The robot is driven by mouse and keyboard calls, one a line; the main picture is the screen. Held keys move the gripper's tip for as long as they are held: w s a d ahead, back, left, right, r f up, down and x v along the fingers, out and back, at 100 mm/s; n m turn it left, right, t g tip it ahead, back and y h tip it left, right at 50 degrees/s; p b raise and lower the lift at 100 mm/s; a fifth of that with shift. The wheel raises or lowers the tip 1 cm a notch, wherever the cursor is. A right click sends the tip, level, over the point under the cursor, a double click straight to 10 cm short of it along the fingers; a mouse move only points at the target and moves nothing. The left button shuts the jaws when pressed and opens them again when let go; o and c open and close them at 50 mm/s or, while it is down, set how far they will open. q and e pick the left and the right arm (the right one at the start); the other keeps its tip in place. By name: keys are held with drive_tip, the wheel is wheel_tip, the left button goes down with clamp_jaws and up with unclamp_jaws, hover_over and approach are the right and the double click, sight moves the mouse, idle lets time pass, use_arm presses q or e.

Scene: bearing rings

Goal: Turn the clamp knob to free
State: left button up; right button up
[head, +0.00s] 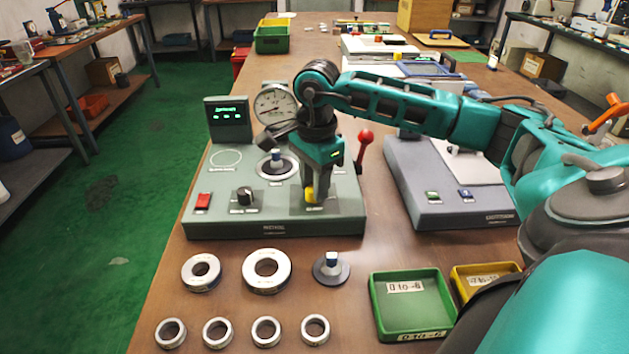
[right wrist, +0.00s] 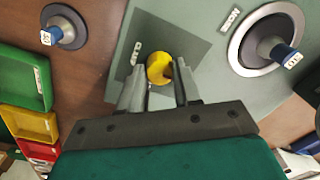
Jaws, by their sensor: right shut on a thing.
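The clamp knob is the yellow knob (head: 310,194) on the right part of the grey-green machine's top (head: 275,228). It also shows in the right wrist view (right wrist: 159,68), on a darker grey plate. My right gripper (head: 309,186) points down over the knob. In the right wrist view its two fingers (right wrist: 158,85) stand on either side of the knob, shut on it. The gripper hides part of the knob in the head view. My left gripper is not in view.
A red-tipped lever (head: 365,137) stands right of the gripper. A black knob (head: 244,195), red button (head: 203,201), dial gauge (head: 274,104) and blue-topped spindle (head: 276,156) are on the machine. Several rings (head: 267,269) and a green tray (head: 412,334) lie in front.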

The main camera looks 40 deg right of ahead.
drive_tip(key=o, duration=1.1)
drive_tip(key=shift+c, duration=0.2)
wheel_tip(320, 180, up, 13)
drive_tip(key=p, duration=0.2)
drive_tip(key=shift+s, duration=0.25)
drive_tip(key=shift+s+f, duration=0.1)
